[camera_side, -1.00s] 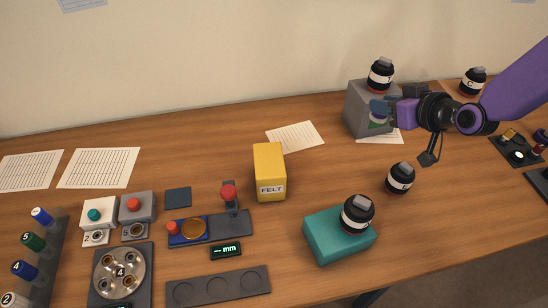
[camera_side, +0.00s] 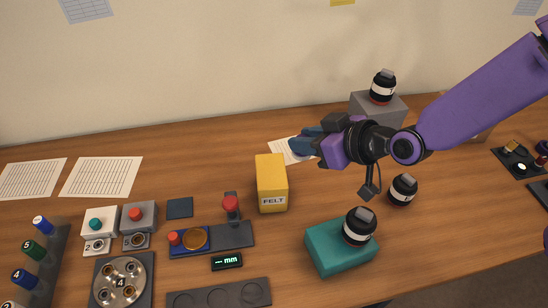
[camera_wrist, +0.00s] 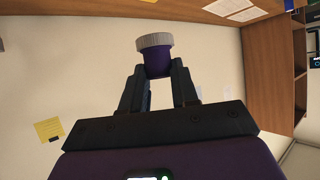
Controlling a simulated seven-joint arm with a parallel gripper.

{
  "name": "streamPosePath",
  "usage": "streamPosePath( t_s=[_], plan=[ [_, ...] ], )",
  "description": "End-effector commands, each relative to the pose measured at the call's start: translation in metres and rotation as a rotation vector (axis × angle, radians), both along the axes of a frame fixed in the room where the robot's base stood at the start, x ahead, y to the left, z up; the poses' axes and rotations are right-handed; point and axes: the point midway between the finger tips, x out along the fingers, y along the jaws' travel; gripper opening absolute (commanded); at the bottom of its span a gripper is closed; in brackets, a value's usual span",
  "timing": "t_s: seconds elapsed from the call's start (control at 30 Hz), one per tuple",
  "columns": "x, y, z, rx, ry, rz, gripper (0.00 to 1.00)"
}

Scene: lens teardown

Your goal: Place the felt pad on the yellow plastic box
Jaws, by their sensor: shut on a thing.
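The yellow box (camera_side: 271,180), labelled FELT, stands upright in the middle of the table in the side view. Its top looks bare. My gripper (camera_side: 308,140) is above and to the right of the box, pointing left. It is shut on the felt pad (camera_side: 299,147), a pale disc on a dark blue-purple holder. In the wrist view the pad's pale ribbed disc (camera_wrist: 154,41) caps the holder, clamped between both fingers (camera_wrist: 158,72). The pad is clear of the box and held above the table; fingers partly hide it in the side view.
A teal block (camera_side: 338,252) carries a black jar (camera_side: 360,227); another jar (camera_side: 402,189) stands behind it. A grey block (camera_side: 395,106) with a jar on top is behind my arm. A red-knobbed fixture (camera_side: 231,206) stands just left of the yellow box.

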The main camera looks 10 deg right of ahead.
Motion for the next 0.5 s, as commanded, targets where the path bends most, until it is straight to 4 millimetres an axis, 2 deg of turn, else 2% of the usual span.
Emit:
streamPosePath(
  t_s=[0.13,0.5],
  plan=[
    [0.021,0.019,-0.014,-0.001,0.001,-0.002,0.00],
    [0.049,0.044,-0.059,0.000,0.000,-0.002,0.00]
  ],
)
